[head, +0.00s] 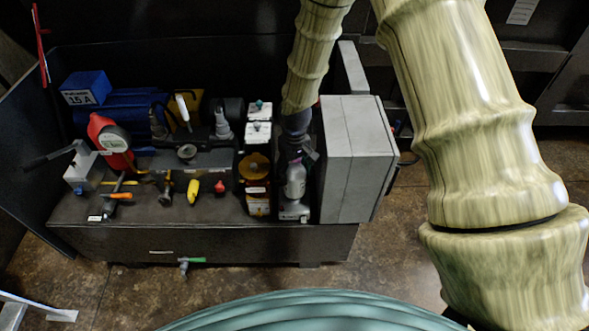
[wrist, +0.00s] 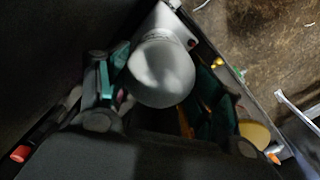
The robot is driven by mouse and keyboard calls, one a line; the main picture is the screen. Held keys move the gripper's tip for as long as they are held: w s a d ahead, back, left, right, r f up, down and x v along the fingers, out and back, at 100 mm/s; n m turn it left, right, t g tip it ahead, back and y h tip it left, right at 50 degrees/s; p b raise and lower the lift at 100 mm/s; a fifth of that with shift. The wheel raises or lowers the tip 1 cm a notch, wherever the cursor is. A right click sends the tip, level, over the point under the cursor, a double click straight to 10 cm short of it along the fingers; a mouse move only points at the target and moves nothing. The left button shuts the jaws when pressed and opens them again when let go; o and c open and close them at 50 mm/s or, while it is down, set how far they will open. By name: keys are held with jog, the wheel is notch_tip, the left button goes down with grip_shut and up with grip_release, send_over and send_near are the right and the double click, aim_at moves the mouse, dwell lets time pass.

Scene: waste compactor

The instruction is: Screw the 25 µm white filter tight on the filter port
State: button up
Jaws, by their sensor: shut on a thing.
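The white filter (wrist: 162,72) fills the middle of the wrist view as a pale rounded body. In the head view the filter (head: 295,183) looks grey and stands upright at the right end of the bench. My gripper (head: 293,155) comes down from above and is shut on it; in the wrist view the fingers of my gripper (wrist: 158,98) lie on either side. A pale base (head: 294,213) shows under the filter, and it also shows in the wrist view (wrist: 166,20). The port itself is hidden, so I cannot tell how the threads sit. No size label is readable.
A large grey box (head: 350,160) stands close on the right of the filter. An amber-bowled unit (head: 256,172) stands close on its left. A red gauge (head: 112,142), blue motor (head: 122,112) and several valve handles fill the left side.

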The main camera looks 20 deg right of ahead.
jog(key=shift+f, duration=0.85)
dwell(0.4)
jog(key=shift+p, duration=0.35)
dwell(1.2)
jog(key=shift+f, duration=0.15)
dwell(0.6)
jog(key=o, duration=0.4)
jog(key=c, duration=0.4)
jog(key=m+p, duration=0.1)
jog(key=m, duration=0.1)
jog(key=shift+m, duration=0.3)
jog(key=shift+c, duration=0.2)
jog(key=shift+m+p, duration=0.4)
jog(key=shift+m, duration=0.9)
